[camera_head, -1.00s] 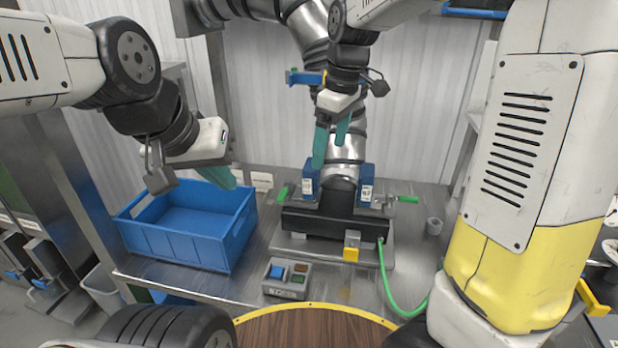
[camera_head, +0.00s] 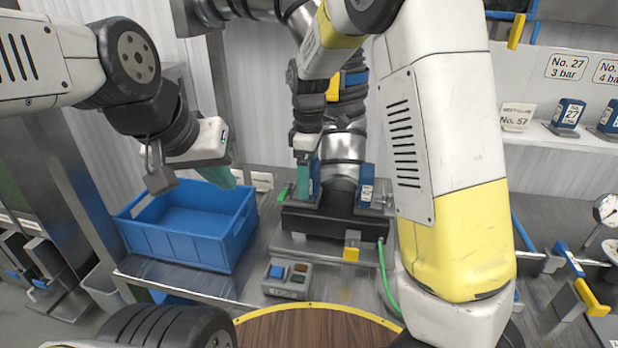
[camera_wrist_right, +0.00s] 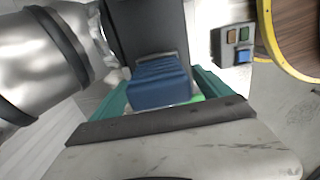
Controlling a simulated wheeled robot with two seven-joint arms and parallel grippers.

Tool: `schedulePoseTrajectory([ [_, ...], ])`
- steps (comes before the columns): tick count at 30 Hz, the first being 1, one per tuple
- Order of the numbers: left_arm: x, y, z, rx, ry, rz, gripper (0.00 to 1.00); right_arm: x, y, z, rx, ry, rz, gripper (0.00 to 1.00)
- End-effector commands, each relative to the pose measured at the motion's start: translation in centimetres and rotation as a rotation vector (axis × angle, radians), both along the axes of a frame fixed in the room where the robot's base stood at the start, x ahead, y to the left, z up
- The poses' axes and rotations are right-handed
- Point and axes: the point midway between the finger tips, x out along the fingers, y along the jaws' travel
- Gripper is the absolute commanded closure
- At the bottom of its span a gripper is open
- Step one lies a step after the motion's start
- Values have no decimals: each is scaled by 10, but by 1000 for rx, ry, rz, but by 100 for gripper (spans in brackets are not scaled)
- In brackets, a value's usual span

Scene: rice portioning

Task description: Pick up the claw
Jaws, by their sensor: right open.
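Nothing in view is clearly a claw. My right gripper (camera_head: 306,172) is at the left labelled blue block (camera_head: 317,178) on the dark clamp base at the foot of the metal column. In the right wrist view its teal fingers stand apart (camera_wrist_right: 160,100), one on each side of a ribbed blue block (camera_wrist_right: 158,80); I cannot tell whether they touch it. A second blue block (camera_head: 365,192) stands right of the column.
An empty blue crate (camera_head: 170,240) stands left on the metal bench. A button box (camera_head: 287,278) sits in front, by a round wooden top (camera_head: 310,330). A green hose (camera_head: 384,275) runs down right. Shelved blue blocks (camera_head: 568,114) stand far right.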

Motion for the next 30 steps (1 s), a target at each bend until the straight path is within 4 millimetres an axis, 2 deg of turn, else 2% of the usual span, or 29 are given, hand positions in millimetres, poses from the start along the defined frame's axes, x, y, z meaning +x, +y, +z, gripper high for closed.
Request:
schedulePoseTrajectory([
  [8,0,0,0,0,0,0,100,0,0,-5,1,-1,0,11],
  [11,0,0,0,0,0,0,100,0,0,-5,1,-1,0,27],
  [22,0,0,0,0,0,0,100,0,0,-4,1,-1,-1,99],
  [30,0,0,0,0,0,0,100,0,0,-4,2,-2,-1,100],
])
